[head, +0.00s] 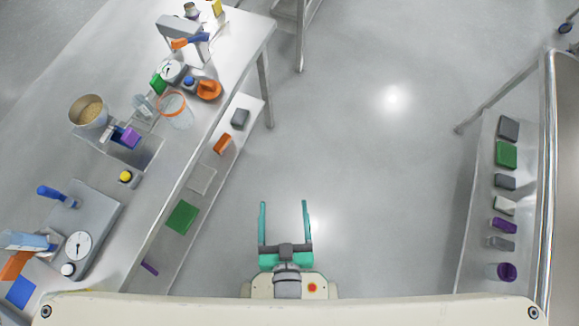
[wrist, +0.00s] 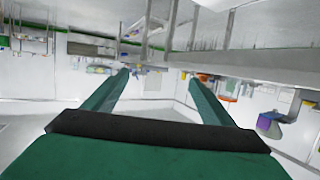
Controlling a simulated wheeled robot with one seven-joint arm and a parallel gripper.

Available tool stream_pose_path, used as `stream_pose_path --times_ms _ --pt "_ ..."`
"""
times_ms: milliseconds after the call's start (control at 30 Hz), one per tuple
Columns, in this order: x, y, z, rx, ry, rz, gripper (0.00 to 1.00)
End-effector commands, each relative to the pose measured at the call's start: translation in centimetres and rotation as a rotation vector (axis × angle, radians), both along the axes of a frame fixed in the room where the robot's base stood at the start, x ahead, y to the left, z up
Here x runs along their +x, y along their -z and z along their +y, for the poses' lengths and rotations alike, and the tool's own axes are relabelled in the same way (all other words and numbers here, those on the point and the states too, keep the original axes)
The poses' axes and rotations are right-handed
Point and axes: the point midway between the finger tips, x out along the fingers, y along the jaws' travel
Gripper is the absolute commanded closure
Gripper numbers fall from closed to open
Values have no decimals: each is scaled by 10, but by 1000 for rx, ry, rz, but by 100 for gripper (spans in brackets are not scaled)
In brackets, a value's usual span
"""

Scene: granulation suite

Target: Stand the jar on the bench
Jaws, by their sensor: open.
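A clear jar-like vessel with an orange rim (head: 181,118) is on the steel bench (head: 232,62) at the left, near its front edge. A clear container with a purple end (head: 506,271) is on the low shelf at the right. I cannot tell which of these is the task's jar. My gripper (head: 284,203) is open and empty over the floor between the bench and the right shelf, apart from both. In the wrist view its two green fingers (wrist: 158,76) are spread with nothing between them.
The right shelf (head: 478,235) holds several blocks. The floor (head: 370,170) between is clear.

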Motion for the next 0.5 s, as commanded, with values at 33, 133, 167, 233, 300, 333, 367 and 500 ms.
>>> stream_pose_path --times_ms 33,133,167,233,300,333,367,500 --pt "-16 -6 -5 -4 18 -3 22" --pt "-38 -20 -11 -7 40 -22 22" --pt "-43 -24 -12 -9 45 -27 22" --pt "-52 -32 -13 -9 53 -38 22" --pt "-58 -37 -15 -11 58 -45 22" --pt "-60 -39 -15 -11 59 -48 22" --pt "-61 -40 -15 -11 60 -50 22" --pt "-62 -42 -15 -11 61 -53 22"
